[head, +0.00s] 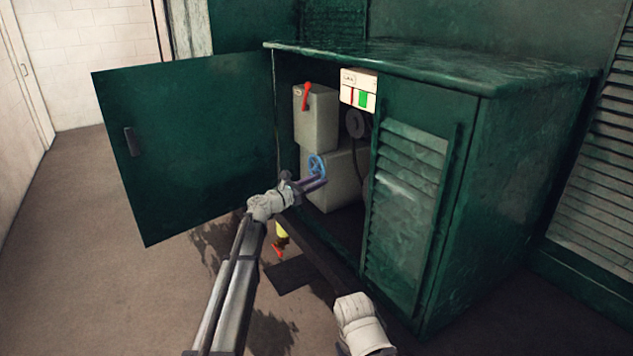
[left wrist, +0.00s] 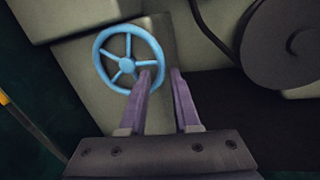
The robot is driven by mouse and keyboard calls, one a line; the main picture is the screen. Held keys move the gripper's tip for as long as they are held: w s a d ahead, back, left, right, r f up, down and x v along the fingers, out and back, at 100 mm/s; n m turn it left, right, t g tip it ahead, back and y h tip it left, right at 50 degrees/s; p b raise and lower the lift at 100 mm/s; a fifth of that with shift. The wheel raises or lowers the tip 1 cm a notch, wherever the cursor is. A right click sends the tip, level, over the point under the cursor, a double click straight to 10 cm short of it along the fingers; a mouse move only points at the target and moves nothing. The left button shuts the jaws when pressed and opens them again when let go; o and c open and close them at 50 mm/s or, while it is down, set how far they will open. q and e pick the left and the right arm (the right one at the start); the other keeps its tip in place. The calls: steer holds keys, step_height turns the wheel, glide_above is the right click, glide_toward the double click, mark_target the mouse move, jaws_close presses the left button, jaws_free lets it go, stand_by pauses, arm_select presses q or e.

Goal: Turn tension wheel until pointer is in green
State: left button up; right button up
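The blue spoked tension wheel (head: 317,166) sits on a grey-beige box inside the open green cabinet; it also shows in the left wrist view (left wrist: 128,60). My left gripper (head: 318,180) reaches into the cabinet opening at the wheel. In the left wrist view its two purple fingers (left wrist: 160,75) are parted with a gap between them, the left fingertip overlapping the wheel's lower right rim. Whether it touches the rim I cannot tell. The gauge (head: 358,90) is a white panel with a green zone and a red mark to its left. My right gripper is out of view.
The cabinet's left door (head: 195,145) stands open; the louvred right door (head: 410,190) is shut. A red lever (head: 306,96) is on the upper box. A dark round reel (head: 355,123) hangs right of the wheel. A yellow and red item (head: 280,240) is below my left wrist.

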arm_select(q)
steer(key=shift+a, duration=0.1)
steer(key=v, duration=0.7)
steer(key=shift+s+a, duration=0.15)
steer(key=shift+s, duration=0.15)
